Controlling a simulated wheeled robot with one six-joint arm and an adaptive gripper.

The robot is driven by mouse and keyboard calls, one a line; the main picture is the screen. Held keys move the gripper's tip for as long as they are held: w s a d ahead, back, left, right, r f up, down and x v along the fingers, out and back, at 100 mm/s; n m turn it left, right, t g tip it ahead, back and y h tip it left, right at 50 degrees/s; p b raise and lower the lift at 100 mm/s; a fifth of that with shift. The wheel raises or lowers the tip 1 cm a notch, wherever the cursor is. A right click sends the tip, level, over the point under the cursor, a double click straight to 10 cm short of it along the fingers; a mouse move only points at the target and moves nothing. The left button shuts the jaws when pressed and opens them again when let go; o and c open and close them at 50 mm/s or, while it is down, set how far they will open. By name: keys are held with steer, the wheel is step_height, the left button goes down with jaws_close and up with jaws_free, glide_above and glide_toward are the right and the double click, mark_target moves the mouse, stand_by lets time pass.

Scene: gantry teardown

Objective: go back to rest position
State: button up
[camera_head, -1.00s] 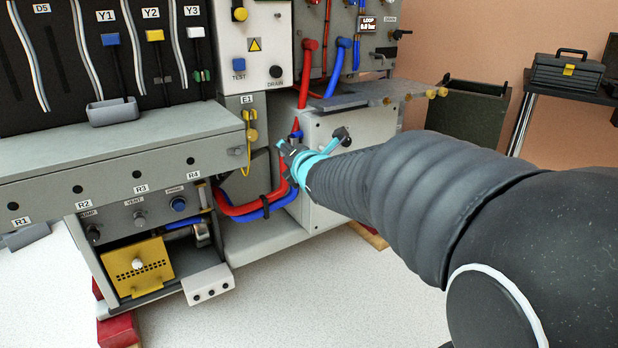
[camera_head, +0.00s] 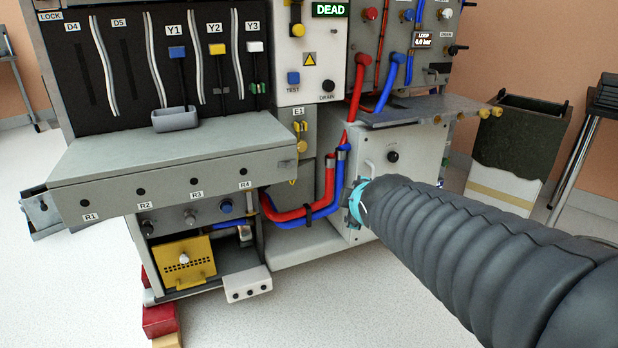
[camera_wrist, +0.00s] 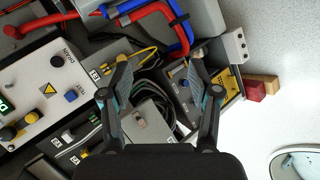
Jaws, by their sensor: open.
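My gripper (camera_wrist: 158,85) is open in the wrist view, with its two dark fingers spread and nothing between them. In the head view my arm comes in from the right, and the cyan-banded end of my gripper (camera_head: 355,202) shows in front of the machine's lower white cabinet. Its fingertips are mostly hidden there. The machine (camera_head: 170,160) stands ahead with a grey shelf, red hoses (camera_head: 290,213) and blue hoses (camera_head: 318,211) at its lower middle. A yellow perforated plate (camera_head: 183,262) sits in the lower bay.
A grey metal ledge (camera_head: 430,108) juts out at the right. A dark green bin (camera_head: 520,135) stands beyond it, near a table (camera_head: 585,140). Red and wood blocks (camera_head: 160,320) lie under the machine's left foot. The pale floor in front is clear.

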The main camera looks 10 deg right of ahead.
steer(key=shift+s+m, duration=0.1)
steer(key=shift+m, duration=0.2)
steer(key=s+f+m+g, duration=0.4)
steer(key=s+f+m, duration=0.2)
steer(key=s+m, duration=0.1)
steer(key=s+a+r+m+p, duration=0.1)
steer(key=s+a+m+p, duration=0.1)
steer(key=s, duration=0.4)
steer(key=s+a+r+m+g+y+p, duration=0.1)
steer(key=s+a+r+m+p, duration=0.1)
steer(key=s, duration=0.4)
steer(key=shift+s+a+m+g+y, duration=0.3)
steer(key=shift+s+m, duration=0.1)
steer(key=shift+m, duration=0.5)
